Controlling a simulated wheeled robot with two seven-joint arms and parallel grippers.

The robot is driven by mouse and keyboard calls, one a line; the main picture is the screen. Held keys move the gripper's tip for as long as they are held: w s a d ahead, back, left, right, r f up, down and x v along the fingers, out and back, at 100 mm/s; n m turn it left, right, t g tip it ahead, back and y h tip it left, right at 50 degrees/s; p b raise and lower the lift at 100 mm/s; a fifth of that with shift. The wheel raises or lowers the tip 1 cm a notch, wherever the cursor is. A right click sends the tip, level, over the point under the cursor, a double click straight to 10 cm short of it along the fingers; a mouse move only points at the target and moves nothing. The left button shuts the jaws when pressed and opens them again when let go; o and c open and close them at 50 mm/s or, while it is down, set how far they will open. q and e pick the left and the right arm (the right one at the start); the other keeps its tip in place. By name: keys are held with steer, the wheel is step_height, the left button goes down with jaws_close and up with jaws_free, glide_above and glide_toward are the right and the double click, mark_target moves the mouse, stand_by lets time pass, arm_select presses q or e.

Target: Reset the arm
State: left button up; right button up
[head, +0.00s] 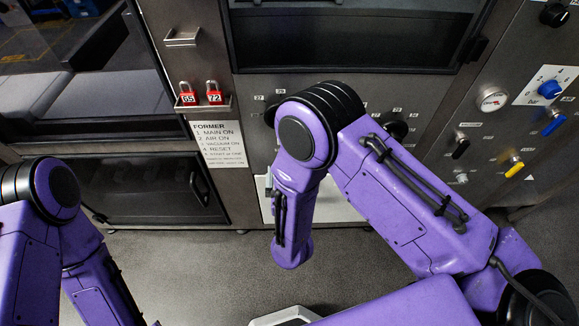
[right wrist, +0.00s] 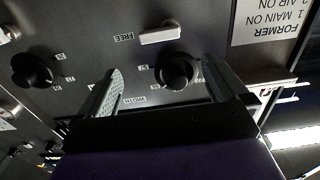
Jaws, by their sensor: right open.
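My right arm (head: 405,190) comes in from the right in the head view, its purple elbow raised in front of the machine's grey control panel. Its gripper is hidden there. In the right wrist view my right gripper (right wrist: 162,72) is open, with two grey fingers spread and nothing held. A black round knob (right wrist: 177,70) shows between the fingers; I cannot tell whether they touch it. My left arm (head: 45,210) is folded at the left edge of the head view, and its gripper is out of view.
A white lever (right wrist: 160,35) and another black knob (right wrist: 32,72) are on the panel by my right gripper. A gauge (head: 493,98) and valves sit at right. Grey floor (head: 190,270) is open below.

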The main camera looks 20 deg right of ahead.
stand_by(0.4)
steer(key=s+d+f+g+y, duration=0.2)
steer(key=s+d+f+g, duration=0.15)
steer(key=f, duration=0.25)
steer(key=s+d+f+g+y, duration=0.1)
steer(key=s+d+f+g, duration=0.1)
steer(key=s+f+g, duration=0.3)
steer(key=s+d+f+m+g, duration=0.1)
steer(key=s+d+f+g, duration=0.1)
steer(key=s+d, duration=0.3)
steer(key=s+d+f+m+g+h, duration=0.1)
steer(key=s+d, duration=0.5)
steer(key=s, duration=0.6)
step_height(320, 180, down, 2)
steer(key=m+g, duration=0.1)
steer(key=g, duration=0.1)
steer(key=shift+d+m+g, duration=0.15)
steer(key=shift+m+g, duration=0.15)
steer(key=shift+g, duration=0.05)
